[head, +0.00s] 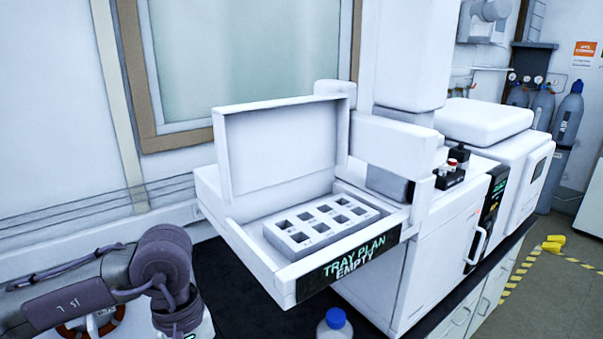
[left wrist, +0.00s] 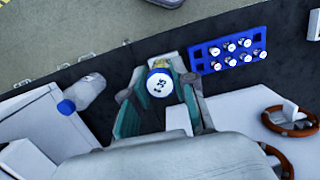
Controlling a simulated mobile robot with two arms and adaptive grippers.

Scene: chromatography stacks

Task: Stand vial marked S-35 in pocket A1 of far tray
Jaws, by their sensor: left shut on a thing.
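A vial with a white cap (left wrist: 160,84), its mark reading like S-35, is in the left wrist view. My left gripper (left wrist: 158,100) is shut on it, and the cap faces the camera. The vial's body is mostly hidden by the fingers. In the head view my left arm is at the lower left, and the held vial cannot be made out. A light grey tray (head: 287,247) with two rows of empty square pockets sits in the open white instrument. Its front panel (head: 362,262) reads TRAY PLAN EMPTY. Pocket letters are too small to read. My right gripper is not in view.
A raised lid (head: 280,148) stands behind the tray, and low walls surround it. A blue-capped bottle (head: 334,325) stands on the dark bench before the instrument. A blue rack (left wrist: 203,69) holding several vials is right of the gripper in the left wrist view, near brown rings (left wrist: 290,121).

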